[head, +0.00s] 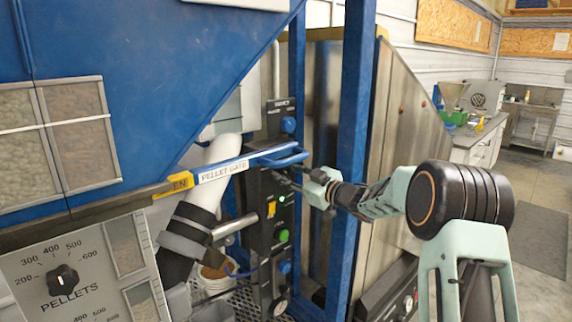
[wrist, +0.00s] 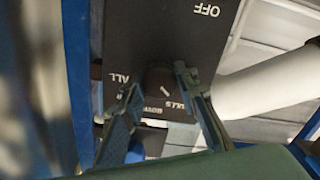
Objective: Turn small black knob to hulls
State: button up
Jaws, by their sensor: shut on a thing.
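In the wrist view, the small black knob (wrist: 158,78) sits on a dark panel with upside-down white lettering: OFF at the top, ALL to the left, and a partly hidden label ending in ULLS at lower right. A short white mark on the knob slants toward the lower right, near that label. My gripper (wrist: 156,82) has one finger on each side of the knob and is shut on it. In the head view, my gripper (head: 284,174) reaches the upright black control panel (head: 264,232) from the right; the knob is hidden there.
A blue pellet gate handle (head: 285,158) sticks out just above my gripper. A blue post (head: 352,110) stands close to my arm. Blue, yellow and green controls (head: 283,235) line the panel. A white pipe (head: 220,160) and a bucket (head: 217,280) are to the left.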

jog(key=shift+m+p, duration=0.7)
jog(key=shift+m, duration=0.1)
jog(key=shift+f, duration=0.1)
jog(key=o, duration=1.1)
jog(key=shift+o, duration=0.2)
jog(key=shift+d, duration=0.1)
jog(key=v, duration=1.2)
